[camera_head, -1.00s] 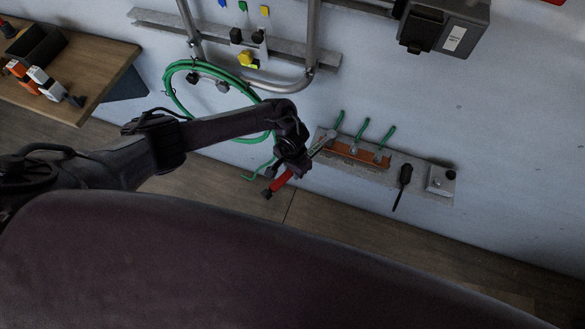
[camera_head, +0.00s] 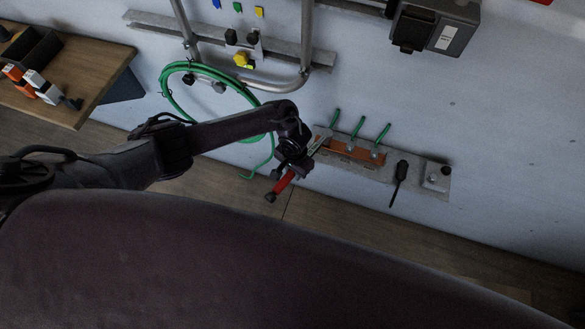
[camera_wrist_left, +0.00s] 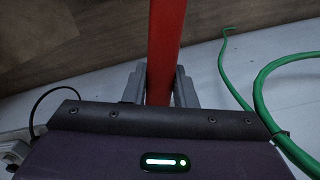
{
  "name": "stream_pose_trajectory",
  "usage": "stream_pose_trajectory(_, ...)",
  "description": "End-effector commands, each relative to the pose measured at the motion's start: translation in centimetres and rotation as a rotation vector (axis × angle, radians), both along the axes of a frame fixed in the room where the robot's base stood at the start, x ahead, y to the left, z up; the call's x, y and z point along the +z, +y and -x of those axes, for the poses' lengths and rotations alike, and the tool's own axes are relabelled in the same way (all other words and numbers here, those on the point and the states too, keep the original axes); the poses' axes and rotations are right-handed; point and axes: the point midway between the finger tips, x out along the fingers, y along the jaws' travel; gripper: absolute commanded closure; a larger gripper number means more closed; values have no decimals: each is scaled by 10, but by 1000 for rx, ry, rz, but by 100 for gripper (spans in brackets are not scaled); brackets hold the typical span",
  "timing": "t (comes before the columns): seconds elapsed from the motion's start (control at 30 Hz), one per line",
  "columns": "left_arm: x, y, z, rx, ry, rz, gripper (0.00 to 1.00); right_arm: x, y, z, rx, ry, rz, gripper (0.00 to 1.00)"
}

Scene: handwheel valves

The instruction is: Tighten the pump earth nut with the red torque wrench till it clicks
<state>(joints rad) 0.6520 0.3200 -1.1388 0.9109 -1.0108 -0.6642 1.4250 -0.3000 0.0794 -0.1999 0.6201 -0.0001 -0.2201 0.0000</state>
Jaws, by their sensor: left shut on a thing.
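The red torque wrench (camera_head: 283,184) is held in my left gripper (camera_head: 290,164), which is shut on its red handle. In the left wrist view the red handle (camera_wrist_left: 164,45) stands between the two grey fingers (camera_wrist_left: 160,85). The wrench's metal shaft (camera_head: 316,144) runs up and right to the left end of the copper earth bar (camera_head: 350,151) on the wall. Several green earth leads (camera_head: 358,127) rise from the bar's nuts. I cannot tell whether the wrench head sits fully on the leftmost nut, as it is small and partly hidden. My right gripper is not in view.
A coiled green cable (camera_head: 168,90) hangs on the wall left of the bar, its loose end near my gripper. A black screwdriver (camera_head: 400,180) hangs right of the bar. A wooden shelf (camera_head: 90,85) with bins is at upper left. A grey box (camera_head: 435,28) is mounted at upper right.

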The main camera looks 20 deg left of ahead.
Motion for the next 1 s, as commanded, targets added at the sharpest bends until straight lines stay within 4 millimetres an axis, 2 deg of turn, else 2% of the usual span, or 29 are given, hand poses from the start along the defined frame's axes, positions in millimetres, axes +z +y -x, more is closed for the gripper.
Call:
stream_pose_trajectory(0.5, 6, -1, -1, 0, -32, 17, 100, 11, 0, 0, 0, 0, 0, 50)
stream_pose_trajectory(1.0, 5, 4, -4, -25, -35, 17, 100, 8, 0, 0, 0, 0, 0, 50)
